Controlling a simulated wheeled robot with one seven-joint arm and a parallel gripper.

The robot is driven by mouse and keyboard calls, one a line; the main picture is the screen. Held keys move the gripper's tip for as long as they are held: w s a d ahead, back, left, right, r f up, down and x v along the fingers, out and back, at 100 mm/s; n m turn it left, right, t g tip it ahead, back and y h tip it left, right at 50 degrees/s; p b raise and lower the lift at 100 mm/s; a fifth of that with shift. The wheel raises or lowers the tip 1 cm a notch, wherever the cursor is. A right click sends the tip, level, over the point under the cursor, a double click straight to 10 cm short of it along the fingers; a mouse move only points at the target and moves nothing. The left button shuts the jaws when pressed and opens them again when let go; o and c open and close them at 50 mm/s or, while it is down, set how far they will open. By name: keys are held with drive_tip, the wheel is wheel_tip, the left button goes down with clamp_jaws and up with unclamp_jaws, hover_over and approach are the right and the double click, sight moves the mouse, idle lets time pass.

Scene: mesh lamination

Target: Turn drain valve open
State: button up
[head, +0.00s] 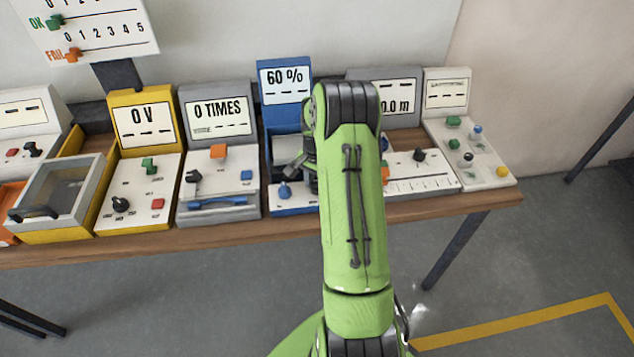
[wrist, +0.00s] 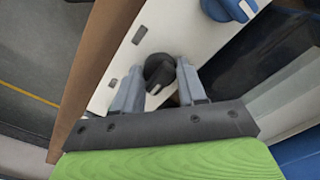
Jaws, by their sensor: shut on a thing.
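A black knob (wrist: 158,72) with a pale pointer mark stands on a white panel in the wrist view. My gripper (wrist: 160,68) is shut on this knob, with one finger on each side of it. The pale mark points down and slightly left in the wrist view. A blue knob (wrist: 228,9) sits farther up the same panel and also shows in the head view (head: 284,190), on the blue station (head: 284,66) reading 60 %. In the head view my green arm covers the black knob and most of my gripper. I cannot read a drain valve label.
The grey 0 TIMES station (head: 218,118) stands close on the left, and a grey station (head: 405,115) stands close on the right, partly behind my arm. More control stations line the wooden table (head: 240,232). Its front edge has free floor before it.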

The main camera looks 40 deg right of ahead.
drive_tip(key=shift+r, duration=0.1)
drive_tip(key=o, duration=1)
drive_tip(key=shift+o, duration=0.2)
wheel_tip(320, 180, up, 16)
drive_tip(key=p, duration=0.2)
drive_tip(key=shift+f, duration=0.2)
